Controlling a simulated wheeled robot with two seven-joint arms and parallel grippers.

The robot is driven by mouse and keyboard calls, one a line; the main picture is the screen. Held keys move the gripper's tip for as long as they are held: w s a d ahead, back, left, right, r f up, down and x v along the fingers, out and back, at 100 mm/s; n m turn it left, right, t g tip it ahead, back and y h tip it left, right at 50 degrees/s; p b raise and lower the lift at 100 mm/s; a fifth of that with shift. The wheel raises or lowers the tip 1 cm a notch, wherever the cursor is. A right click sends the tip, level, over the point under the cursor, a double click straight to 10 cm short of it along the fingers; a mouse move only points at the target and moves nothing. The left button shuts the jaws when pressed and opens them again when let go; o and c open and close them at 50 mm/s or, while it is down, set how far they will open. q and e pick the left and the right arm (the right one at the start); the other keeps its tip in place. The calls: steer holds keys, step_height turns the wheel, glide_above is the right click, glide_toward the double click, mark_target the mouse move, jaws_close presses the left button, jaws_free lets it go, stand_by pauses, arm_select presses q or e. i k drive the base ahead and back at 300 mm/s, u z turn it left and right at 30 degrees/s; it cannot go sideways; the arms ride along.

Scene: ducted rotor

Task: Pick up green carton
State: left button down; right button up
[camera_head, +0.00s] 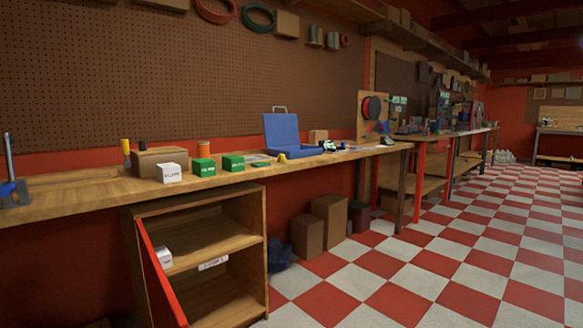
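Two green cartons with white lettering stand on the wooden workbench: one green carton (204,168) left of centre, just right of a white carton (172,173), and another green carton (233,163) a little further right. A flat, dark green item (261,164) lies on the bench right of them; I cannot tell whether it is a carton. Neither of my grippers shows in the head view.
The workbench (80,200) runs along a pegboard wall. A brown box (158,157), an open blue case (291,138) and a clamp (13,185) stand on it. Below is an open wooden cabinet (255,215) with a red-edged door. Checkered floor (420,275) at right is clear.

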mark_target(202, 168)
steer(key=z, duration=1)
steer(key=i, duration=1.75)
steer(key=z, duration=0.7)
steer(key=i, duration=0.55)
steer(key=u, duration=3.8)
